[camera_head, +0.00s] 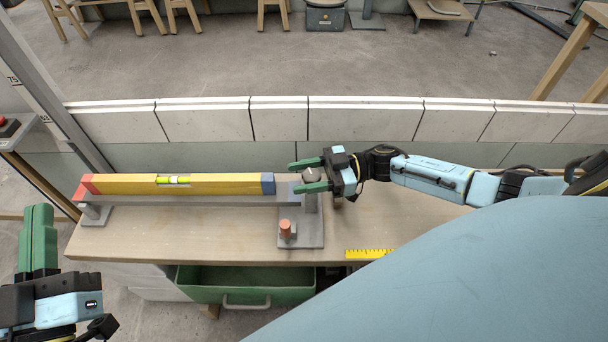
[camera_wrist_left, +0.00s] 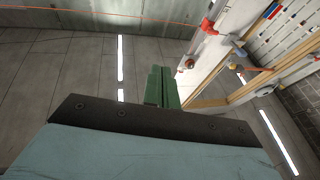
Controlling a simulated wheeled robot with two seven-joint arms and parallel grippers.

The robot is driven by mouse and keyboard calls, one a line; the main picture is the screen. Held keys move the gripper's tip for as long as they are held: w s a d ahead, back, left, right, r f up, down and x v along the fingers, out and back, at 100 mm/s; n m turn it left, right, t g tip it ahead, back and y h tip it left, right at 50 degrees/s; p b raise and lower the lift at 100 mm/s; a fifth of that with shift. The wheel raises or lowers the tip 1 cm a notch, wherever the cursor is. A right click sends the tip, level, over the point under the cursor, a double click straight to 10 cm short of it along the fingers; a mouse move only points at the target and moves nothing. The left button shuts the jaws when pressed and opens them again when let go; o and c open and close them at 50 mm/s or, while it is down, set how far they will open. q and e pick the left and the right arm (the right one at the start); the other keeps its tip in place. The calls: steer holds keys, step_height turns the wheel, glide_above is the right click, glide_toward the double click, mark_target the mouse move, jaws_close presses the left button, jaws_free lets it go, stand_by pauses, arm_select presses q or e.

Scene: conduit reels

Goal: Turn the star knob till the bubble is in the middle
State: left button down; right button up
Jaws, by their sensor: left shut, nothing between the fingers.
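A yellow spirit level (camera_head: 225,184) with a red left end and a blue right end lies along a grey bar above the bench. Its yellow-green vial (camera_head: 173,181) is left of the level's middle; the bubble's exact place is too small to tell. The grey star knob (camera_head: 312,175) stands at the bar's right end. My right gripper (camera_head: 308,175) has its green fingers apart on two sides of the knob; whether they press on it I cannot tell. My left gripper (camera_head: 40,240) is shut and empty, left of the bench; its fingers show in the left wrist view (camera_wrist_left: 161,87).
A copper-coloured peg (camera_head: 286,229) stands on the grey base plate (camera_head: 312,238) near the knob. A yellow ruler strip (camera_head: 368,253) lies at the bench's front edge. A green drawer (camera_head: 245,285) is open below. A low pale wall (camera_head: 360,118) runs behind the bench.

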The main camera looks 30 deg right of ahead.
steer(key=shift+o, duration=0.8)
steer(key=shift+s+d, duration=0.1)
steer(key=shift+d, duration=0.05)
arm_select(q)
steer(key=f+g, duration=0.1)
steer(key=f+g+y+p, duration=0.1)
steer(key=f, duration=0.1)
steer(key=f+g, duration=0.1)
steer(key=f, duration=0.1)
steer(key=shift+w+a+f+g, duration=0.25)
steer(key=shift+w+a+g, duration=0.05)
steer(key=shift+w+a, duration=0.1)
arm_select(e)
steer(key=v, duration=1.3)
arm_select(q)
steer(key=shift+s, duration=0.1)
